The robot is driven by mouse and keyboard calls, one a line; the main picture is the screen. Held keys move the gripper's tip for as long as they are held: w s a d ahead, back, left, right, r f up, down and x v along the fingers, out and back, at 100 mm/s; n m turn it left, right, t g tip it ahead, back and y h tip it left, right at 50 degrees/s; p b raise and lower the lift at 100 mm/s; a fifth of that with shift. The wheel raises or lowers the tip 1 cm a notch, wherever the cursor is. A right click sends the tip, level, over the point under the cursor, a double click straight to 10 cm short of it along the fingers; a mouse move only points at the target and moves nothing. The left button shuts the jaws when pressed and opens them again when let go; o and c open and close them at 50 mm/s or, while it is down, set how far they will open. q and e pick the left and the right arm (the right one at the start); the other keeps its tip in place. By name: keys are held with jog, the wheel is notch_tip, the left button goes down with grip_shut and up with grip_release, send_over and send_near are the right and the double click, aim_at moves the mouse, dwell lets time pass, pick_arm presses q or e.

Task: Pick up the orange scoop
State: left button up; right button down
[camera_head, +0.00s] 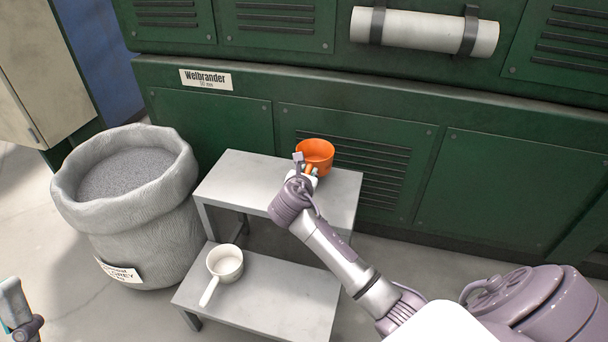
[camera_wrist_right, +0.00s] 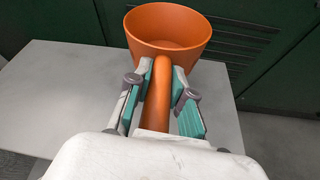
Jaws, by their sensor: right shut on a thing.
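The orange scoop (camera_head: 316,152) is over the back of the upper grey step in the head view, with its bowl facing up. In the right wrist view the scoop's bowl (camera_wrist_right: 167,28) is ahead of the fingers and its handle runs back between them. My right gripper (camera_head: 308,172) is shut on the handle, with a green-padded finger (camera_wrist_right: 160,95) on each side. I cannot tell whether the scoop touches the step or is just above it. Part of my left gripper (camera_head: 16,308) shows at the lower left edge, away from the scoop; its fingers are not clear.
The two-level grey step stand has an upper step (camera_head: 240,172) and a lower step (camera_head: 290,300). A white scoop (camera_head: 225,262) lies on the lower step. A large grey sack (camera_head: 150,230) of granules stands to the left. Green cabinets (camera_head: 480,185) close off the back.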

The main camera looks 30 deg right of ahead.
aim_at(329, 159)
pick_arm(q)
jog(key=w+f+g+y+p, duration=0.2)
jog(key=w+f+g+y, duration=0.1)
jog(key=w+f+g, duration=0.35)
pick_arm(e)
jog(key=s+d+r, duration=0.3)
jog(key=shift+s+d+r, duration=0.1)
jog(key=shift+s+d, duration=0.15)
jog(key=shift+d, duration=0.05)
pick_arm(q)
notch_tip(329, 159, down, 13)
jog(key=a+g+y+p, duration=0.1)
jog(key=g+y+p, duration=0.1)
jog(key=g, duration=0.6)
jog(key=shift+s+a+p, duration=0.15)
jog(key=shift+s+p, duration=0.3)
jog(key=shift+p, duration=0.05)
pick_arm(e)
jog(key=s+d+r, duration=0.3)
jog(key=s+d, duration=0.1)
jog(key=shift+s+r, duration=0.1)
jog(key=c, duration=1.7)
grip_release()
jog(key=shift+c, duration=0.2)
grip_shut()
